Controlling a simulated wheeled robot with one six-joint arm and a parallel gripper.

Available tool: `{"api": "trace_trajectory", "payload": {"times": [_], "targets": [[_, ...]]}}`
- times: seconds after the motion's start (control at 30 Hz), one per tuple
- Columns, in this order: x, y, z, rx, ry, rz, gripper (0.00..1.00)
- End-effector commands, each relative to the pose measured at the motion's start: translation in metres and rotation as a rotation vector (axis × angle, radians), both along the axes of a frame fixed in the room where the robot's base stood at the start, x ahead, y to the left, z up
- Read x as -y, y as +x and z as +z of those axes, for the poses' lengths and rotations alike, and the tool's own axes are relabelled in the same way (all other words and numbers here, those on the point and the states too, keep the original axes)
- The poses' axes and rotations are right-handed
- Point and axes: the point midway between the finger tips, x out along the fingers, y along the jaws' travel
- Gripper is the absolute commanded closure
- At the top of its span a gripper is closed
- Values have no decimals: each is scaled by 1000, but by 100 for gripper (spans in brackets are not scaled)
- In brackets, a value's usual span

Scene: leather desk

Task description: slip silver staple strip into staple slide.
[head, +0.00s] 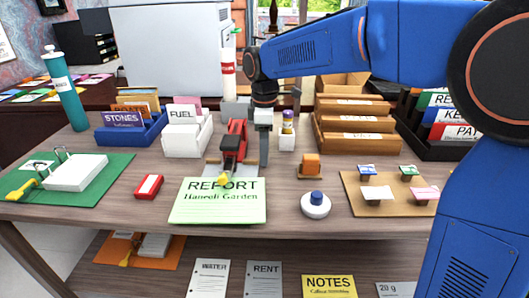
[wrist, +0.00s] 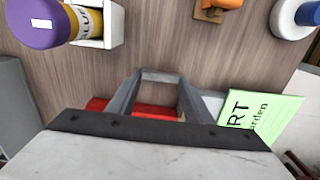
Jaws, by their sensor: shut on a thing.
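My gripper (head: 263,150) is beside the red stapler (head: 234,138), on its right in the head view. In the wrist view my gripper (wrist: 158,86) is shut on a short grey bar, apparently the silver staple strip (wrist: 162,76), which spans the fingertips. I cannot make the strip out in the head view. The stapler stands upright on a grey base, with a yellow part (head: 223,179) at its front. In the wrist view a red part of it (wrist: 105,104) shows behind the fingers. The staple slide's inside is not visible.
A green report (head: 219,208) lies in front of the stapler. A red box (head: 148,187) is to its left. A purple-capped glue stick (head: 288,122) in a white holder, an orange block (head: 311,165) and a blue-topped round thing (head: 316,204) stand to the right.

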Motion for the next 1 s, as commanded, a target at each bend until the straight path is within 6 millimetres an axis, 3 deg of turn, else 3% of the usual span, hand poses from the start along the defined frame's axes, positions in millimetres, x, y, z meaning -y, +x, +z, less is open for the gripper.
{"api": "trace_trajectory", "payload": {"times": [0.1,0.47,0.5,0.53,0.87,1.0], "targets": [[0,0,-9,1,0,0,75],[0,0,-12,0,0,0,75],[0,0,-12,1,0,0,44],[0,0,-12,1,0,0,37],[0,0,-11,1,1,0,35],[0,1,-1,2,2,0,35]]}}
